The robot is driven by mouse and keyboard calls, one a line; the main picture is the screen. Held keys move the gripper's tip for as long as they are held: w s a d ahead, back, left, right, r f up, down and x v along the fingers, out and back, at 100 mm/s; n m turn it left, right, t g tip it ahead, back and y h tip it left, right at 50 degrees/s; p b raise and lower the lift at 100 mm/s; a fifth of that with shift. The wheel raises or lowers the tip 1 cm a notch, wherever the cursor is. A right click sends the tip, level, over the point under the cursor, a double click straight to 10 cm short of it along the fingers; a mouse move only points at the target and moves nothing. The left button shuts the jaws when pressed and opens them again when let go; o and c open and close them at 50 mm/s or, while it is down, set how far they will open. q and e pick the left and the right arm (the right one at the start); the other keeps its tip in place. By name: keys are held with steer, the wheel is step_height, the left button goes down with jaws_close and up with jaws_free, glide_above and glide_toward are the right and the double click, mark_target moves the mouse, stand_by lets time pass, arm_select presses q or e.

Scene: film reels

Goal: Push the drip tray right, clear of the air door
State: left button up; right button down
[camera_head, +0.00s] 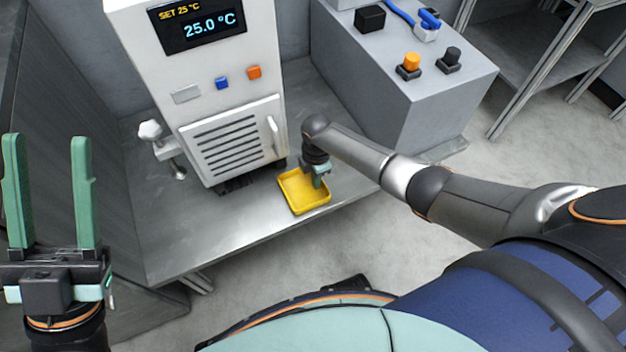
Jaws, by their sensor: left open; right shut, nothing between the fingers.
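The yellow drip tray (298,205) lies on the metal bench, in front of the lower right corner of the white chiller unit. The air door (232,143) is the slatted white panel low on the unit's front, with a handle at its right, and it looks shut. My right gripper (317,184) is shut and points down at the tray's right part. Its fingertips overlap the tray in the picture; I cannot tell whether they touch it. My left gripper (45,195) is open, empty and upright at the far left, away from the tray.
The bench top (215,225) is bare left of the tray, and its front edge runs close to the tray. A grey box (405,80) with orange and black knobs stands at the right. A valve (160,140) sticks out at the unit's left side.

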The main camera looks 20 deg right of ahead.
steer(key=d, duration=1.1)
steer(key=shift+w, duration=0.2)
steer(key=shift+a, duration=0.15)
